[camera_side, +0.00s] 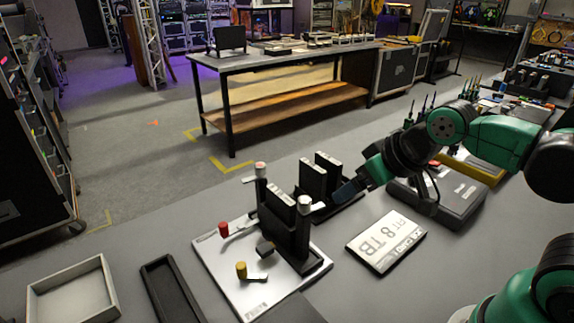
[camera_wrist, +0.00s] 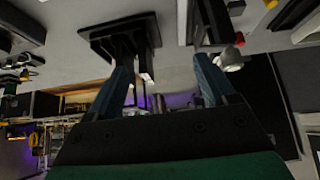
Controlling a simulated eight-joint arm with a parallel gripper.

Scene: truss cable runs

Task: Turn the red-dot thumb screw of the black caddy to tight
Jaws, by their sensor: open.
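The black caddy (camera_side: 288,232) stands upright on a white plate (camera_side: 222,262). A red knob (camera_side: 223,228) with a small arm sits at the plate's left, and a yellow knob (camera_side: 241,268) at its front. A post with a pinkish top (camera_side: 260,168) stands behind the caddy; a silver knob (camera_side: 304,202) is at its right. I cannot make out which carries the red dot. My gripper (camera_side: 345,190) is right of the caddy, apart from the knobs. In the wrist view my gripper (camera_wrist: 163,72) is open and empty; a silver knob (camera_wrist: 230,58) shows beside its right finger.
A second black holder with upright slabs (camera_side: 320,175) stands behind the caddy, close to my gripper. A card reading 8 TB (camera_side: 387,240) lies at right. A grey tray (camera_side: 72,290) and a black tray (camera_side: 172,288) lie at front left.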

